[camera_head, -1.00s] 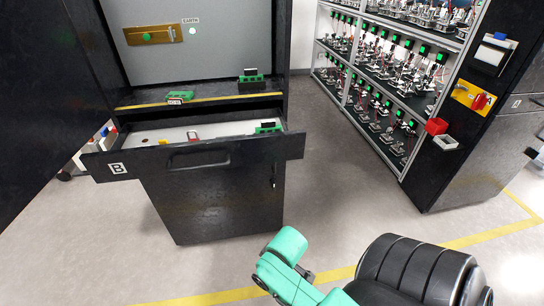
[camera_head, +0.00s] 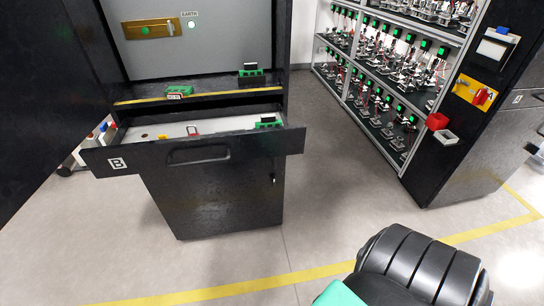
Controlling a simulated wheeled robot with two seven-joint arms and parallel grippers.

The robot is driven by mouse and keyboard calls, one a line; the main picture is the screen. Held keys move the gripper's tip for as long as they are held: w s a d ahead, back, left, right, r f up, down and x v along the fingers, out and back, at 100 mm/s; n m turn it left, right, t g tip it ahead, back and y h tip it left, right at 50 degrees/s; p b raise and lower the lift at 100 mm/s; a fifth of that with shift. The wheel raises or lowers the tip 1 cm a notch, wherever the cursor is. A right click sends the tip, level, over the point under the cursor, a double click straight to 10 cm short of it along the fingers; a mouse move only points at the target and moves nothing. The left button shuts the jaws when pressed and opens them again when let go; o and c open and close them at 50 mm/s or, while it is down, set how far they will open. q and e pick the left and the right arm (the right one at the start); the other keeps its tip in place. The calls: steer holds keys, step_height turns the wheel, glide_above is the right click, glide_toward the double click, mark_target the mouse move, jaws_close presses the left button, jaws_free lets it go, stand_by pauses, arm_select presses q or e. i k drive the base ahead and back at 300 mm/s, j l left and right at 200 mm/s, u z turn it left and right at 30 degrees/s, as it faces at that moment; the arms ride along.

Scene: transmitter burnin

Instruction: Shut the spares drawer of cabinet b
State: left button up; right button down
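The spares drawer (camera_head: 230,152) of cabinet B (camera_head: 215,205) is pulled out toward me. Its black front carries a recessed handle and a white "B" label at the left. Inside the drawer lie a green-and-black part (camera_head: 267,122) at the right, a small red-and-white item (camera_head: 193,130) and a small yellow item (camera_head: 163,137). A teal and black part of my own arm shows at the bottom right, well apart from the drawer. Neither of my grippers is in view.
Above the drawer, a shelf with a yellow edge line holds a green part (camera_head: 179,91) and a green-and-black part (camera_head: 251,70). A rack (camera_head: 400,150) of small devices and a black cabinet (camera_head: 460,150) stand at the right. The floor in front is clear, with yellow tape.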

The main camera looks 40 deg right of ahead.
mark_target(227, 135)
steer(key=i+z, duration=0.15)
steer(key=z, duration=0.2)
steer(key=i+z, duration=0.15)
steer(key=z, duration=0.2)
steer(key=i+z, duration=0.2)
steer(key=z, duration=0.15)
